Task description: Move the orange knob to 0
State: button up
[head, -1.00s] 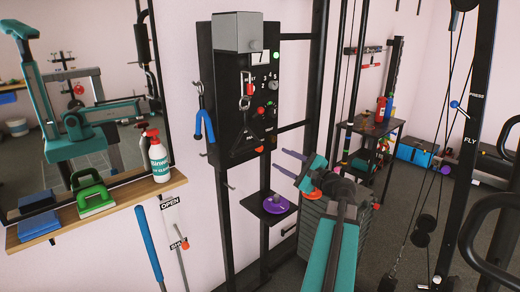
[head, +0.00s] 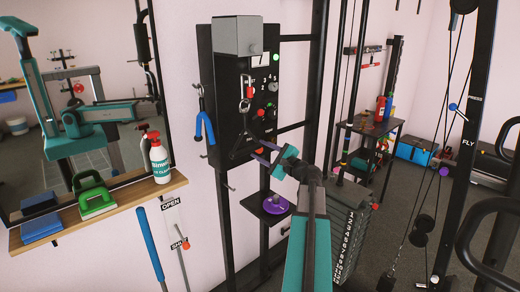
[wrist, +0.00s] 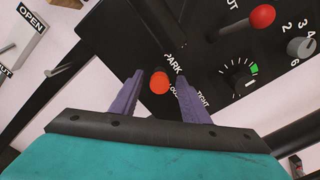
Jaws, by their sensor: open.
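The orange knob (wrist: 160,83) is a small round knob low on a black wall panel (head: 225,125). In the wrist view it shows between my two purple fingers, near the words PARK and TIGHT and a partly hidden word. My gripper (wrist: 160,79) is open, one finger on each side of the knob; I cannot tell whether either touches it. In the head view my gripper (head: 261,152) is at the panel's lower right edge, close to the knob (head: 261,137). I cannot read a 0 beside the knob.
The panel also carries a red ball knob (wrist: 262,16), a grey numbered knob (wrist: 300,47) and a black dial (wrist: 243,82) with a green sector. A small shelf with a purple item (head: 277,204) is below my gripper. A wooden shelf (head: 100,215) is at left.

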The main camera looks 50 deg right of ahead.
jog(key=shift+w, duration=0.75)
grip_shut()
jog(key=shift+s, duration=0.15)
jog(key=shift+s+a+f, duration=0.1)
jog(key=shift+s, duration=1)
grip_release()
jog(key=shift+s, duration=0.15)
